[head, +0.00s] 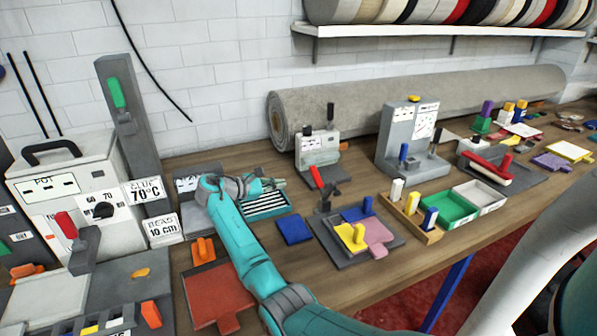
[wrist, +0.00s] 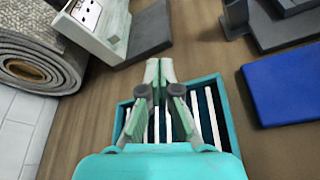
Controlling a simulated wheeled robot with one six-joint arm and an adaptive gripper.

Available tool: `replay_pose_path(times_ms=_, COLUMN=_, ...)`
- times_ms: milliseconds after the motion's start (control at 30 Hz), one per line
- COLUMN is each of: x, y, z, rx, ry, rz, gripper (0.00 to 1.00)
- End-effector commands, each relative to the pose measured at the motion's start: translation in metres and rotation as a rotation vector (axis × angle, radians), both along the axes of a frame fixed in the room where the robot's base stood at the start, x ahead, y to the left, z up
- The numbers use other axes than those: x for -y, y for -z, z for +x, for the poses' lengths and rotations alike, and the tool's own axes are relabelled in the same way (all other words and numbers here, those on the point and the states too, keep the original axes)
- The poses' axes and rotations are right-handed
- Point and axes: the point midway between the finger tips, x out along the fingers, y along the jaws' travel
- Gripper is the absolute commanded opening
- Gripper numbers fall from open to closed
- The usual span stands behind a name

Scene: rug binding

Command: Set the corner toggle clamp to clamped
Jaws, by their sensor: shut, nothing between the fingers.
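The corner toggle clamp is most likely the dark fixture with a red handle (head: 317,177) at the back left corner of a dark plate (head: 340,250). The handle leans up and to the left; whether the clamp's tip presses on anything is too small to tell. My gripper (head: 277,184) is shut and empty, left of the clamp and apart from it. In the wrist view my gripper (wrist: 159,68) is above a teal slatted tray. The clamp's handle is not clearly visible in the wrist view; a dark base part (wrist: 265,25) shows at the upper right.
The teal tray (head: 268,203) with white slats lies under my gripper. A blue pad (head: 294,230) lies between tray and plate. Blue, yellow and pink pieces (head: 376,231) rest on the plate. A grey device (head: 318,148) stands behind the clamp, before a rolled rug (head: 450,95).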

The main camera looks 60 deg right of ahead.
Motion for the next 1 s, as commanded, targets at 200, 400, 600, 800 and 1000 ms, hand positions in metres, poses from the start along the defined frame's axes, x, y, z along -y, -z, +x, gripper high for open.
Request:
replay_pose_path(times_ms=200, x=0.0, y=0.0, z=0.0, rx=0.0, ry=0.0, rz=0.0, gripper=0.0)
replay_pose_path(times_ms=400, x=0.003, y=0.001, z=-0.001, rx=0.0, ry=0.001, rz=0.0, gripper=0.0)
replay_pose_path(times_ms=600, x=0.025, y=0.008, z=-0.011, rx=-0.002, ry=0.002, rz=0.0, gripper=0.0)
replay_pose_path(times_ms=800, x=0.057, y=0.019, z=-0.024, rx=-0.002, ry=0.003, rz=0.001, gripper=0.0)
replay_pose_path(times_ms=1000, x=0.085, y=0.027, z=-0.034, rx=-0.001, ry=0.002, rz=0.0, gripper=0.0)
